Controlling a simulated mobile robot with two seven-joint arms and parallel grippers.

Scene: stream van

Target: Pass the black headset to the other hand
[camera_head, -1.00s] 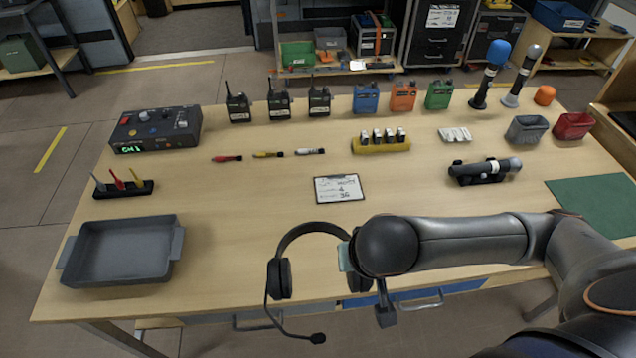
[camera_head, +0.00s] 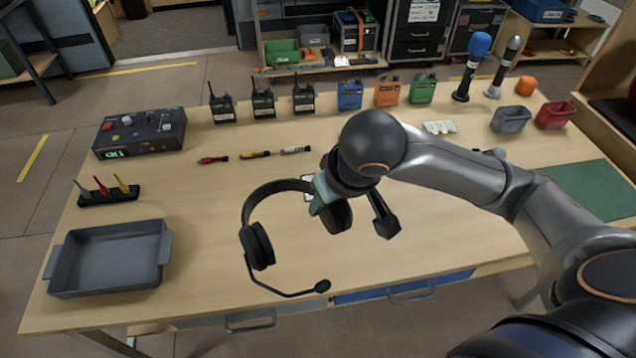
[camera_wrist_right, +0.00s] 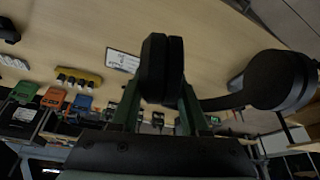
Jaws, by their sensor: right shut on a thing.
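The black headset (camera_head: 257,245) hangs in the head view from my right gripper (camera_head: 322,195), left of the wrist. My right gripper is shut on the headset at its right earcup side. The headband arches up and to the left, and the boom microphone (camera_head: 322,286) points right at the bottom. In the right wrist view an earcup (camera_wrist_right: 163,68) sits between the green fingertips, with the other earcup (camera_wrist_right: 278,80) off to the right. The headset appears to be above the table, near its front half. My left gripper is in neither view.
A grey tray (camera_head: 60,270) stands at the table's front left, with a small marker stand (camera_head: 108,197) and a control box (camera_head: 140,145) behind it. Radios (camera_head: 264,104) stand along the back. My right arm hides part of the table's middle. The table between tray and headset is clear.

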